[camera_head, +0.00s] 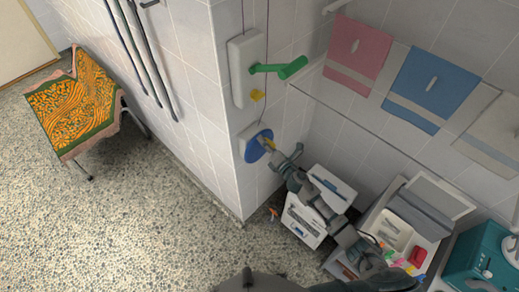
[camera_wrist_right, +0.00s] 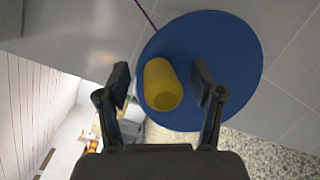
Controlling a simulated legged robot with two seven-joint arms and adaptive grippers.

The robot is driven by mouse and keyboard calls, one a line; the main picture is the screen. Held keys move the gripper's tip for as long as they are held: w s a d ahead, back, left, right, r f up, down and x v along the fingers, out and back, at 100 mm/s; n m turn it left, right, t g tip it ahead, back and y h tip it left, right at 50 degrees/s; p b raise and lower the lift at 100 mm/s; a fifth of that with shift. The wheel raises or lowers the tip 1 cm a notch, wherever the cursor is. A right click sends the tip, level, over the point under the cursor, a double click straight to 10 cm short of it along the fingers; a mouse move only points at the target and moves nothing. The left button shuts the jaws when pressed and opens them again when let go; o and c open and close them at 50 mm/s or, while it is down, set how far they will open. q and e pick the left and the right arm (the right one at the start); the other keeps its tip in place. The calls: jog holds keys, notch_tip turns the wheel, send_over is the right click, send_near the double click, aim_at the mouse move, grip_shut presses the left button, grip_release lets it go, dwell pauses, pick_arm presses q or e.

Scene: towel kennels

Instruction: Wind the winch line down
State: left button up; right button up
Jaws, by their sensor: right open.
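A blue disc (camera_head: 256,149) with a yellow knob (camera_head: 269,145) is mounted on a white plate (camera_head: 247,133) on the tiled wall's corner. Thin dark lines (camera_head: 267,40) run up the wall above it. In the right wrist view the blue disc (camera_wrist_right: 225,50) fills the upper middle, and the yellow knob (camera_wrist_right: 162,85) stands out from it. My right gripper (camera_wrist_right: 160,82) is open, with one finger on each side of the knob and gaps visible. It also shows in the head view (camera_head: 291,160), beside the disc. My left gripper is not in view.
Above the disc is a white box (camera_head: 242,68) with a green handle (camera_head: 280,68) sticking out and a small yellow piece (camera_head: 257,95) below. Pink (camera_head: 357,48) and blue (camera_head: 432,80) towels hang at right. A patterned cloth (camera_head: 72,108) covers a stand at left. Floor between is clear.

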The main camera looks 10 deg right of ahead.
jog(key=s+d, duration=0.5)
jog(key=s, duration=0.2)
jog(key=shift+d+p, duration=0.35)
jog(key=shift+p, duration=0.1)
jog(key=s+d+f+m+g+h+b, duration=0.2)
jog(key=d+f+m, duration=0.15)
jog(key=f, duration=0.75)
jog(key=s+d+f+m+g+h+b, duration=0.15)
jog(key=f+m, duration=0.35)
jog(key=f, duration=0.6)
jog(key=s+d+f+m+g+h+b, duration=0.1)
jog(key=s+d+f+m+g+h, duration=0.15)
jog(key=s+f, duration=0.5)
jog(key=s+d+f+m+g+h+b, duration=0.1)
jog(key=s+f+m, duration=0.3)
jog(key=f, duration=0.6)
jog(key=s+f+m+g+b, duration=0.1)
jog(key=s+f+m+g, duration=0.1)
jog(key=s+f, duration=0.5)
jog(key=s+a+f+m+g+b, duration=0.1)
jog(key=s+f+m+g, duration=0.2)
jog(key=s, duration=1.5)
jog(key=s+a+f+m+g+b, duration=0.1)
jog(key=s+f+m+g, duration=0.2)
jog(key=s+f+m, duration=0.3)
jog(key=s+f, duration=0.5)
jog(key=s, duration=0.2)
jog(key=shift+f+b, duration=0.35)
jog(key=shift+w, duration=0.15)
